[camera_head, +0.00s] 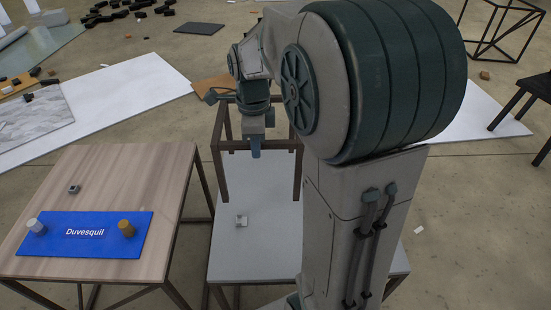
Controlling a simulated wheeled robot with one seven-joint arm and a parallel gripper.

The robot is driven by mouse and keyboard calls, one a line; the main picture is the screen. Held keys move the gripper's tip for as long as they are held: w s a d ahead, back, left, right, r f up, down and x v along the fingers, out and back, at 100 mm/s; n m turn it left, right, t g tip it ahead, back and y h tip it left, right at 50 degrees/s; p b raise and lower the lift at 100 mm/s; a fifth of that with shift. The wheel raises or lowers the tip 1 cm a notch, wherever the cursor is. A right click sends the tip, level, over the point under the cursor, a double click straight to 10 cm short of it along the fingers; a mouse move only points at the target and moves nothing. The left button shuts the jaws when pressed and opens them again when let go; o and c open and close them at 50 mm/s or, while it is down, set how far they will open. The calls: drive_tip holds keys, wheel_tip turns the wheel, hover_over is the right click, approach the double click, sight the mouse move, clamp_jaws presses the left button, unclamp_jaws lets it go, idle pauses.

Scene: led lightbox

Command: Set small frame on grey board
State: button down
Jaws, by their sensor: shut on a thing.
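The small frame (221,178) is an open, dark brown structure of thin bars at the middle of the head view. My gripper (255,151) points down at its crossbar and is shut on it; the jaws are small, and their exact contact is hard to see. The frame's lower ends overlap the pale grey tabletop (258,262) in the picture; I cannot tell whether they touch it. My arm hides part of the frame's right side. A flat dark grey board (200,29) lies on the floor at the back, clear of the gripper.
A small pale object (241,221) sits on the pale tabletop. At left, a wooden table (120,172) holds a blue board (75,246) with two cylinders and a small grey block (74,189). A larger black frame (497,28) and a dark chair (525,100) stand right.

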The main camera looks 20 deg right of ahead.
drive_tip(key=w+d+f+b, duration=0.1)
drive_tip(key=w+d+f, duration=0.2)
drive_tip(key=d+f, duration=0.2)
drive_tip(key=shift+w+d+f+b, duration=0.2)
drive_tip(key=shift+w+f+b, duration=0.15)
drive_tip(key=shift+f, duration=1.1)
drive_tip(key=c, duration=1.4)
unclamp_jaws()
drive_tip(key=shift+o, duration=0.2)
wheel_tip(320, 180, up, 12)
drive_tip(key=p, duration=0.3)
drive_tip(key=s+a+f+n, duration=0.2)
drive_tip(key=s+a+n, duration=0.2)
drive_tip(key=s+n, duration=0.5)
drive_tip(key=s+a+f+n+t, duration=0.1)
drive_tip(key=s+a+f+n, duration=0.2)
drive_tip(key=s+n, duration=0.7)
drive_tip(key=a+n, duration=0.2)
drive_tip(key=n, duration=0.1)
drive_tip(key=shift+n+t, duration=0.3)
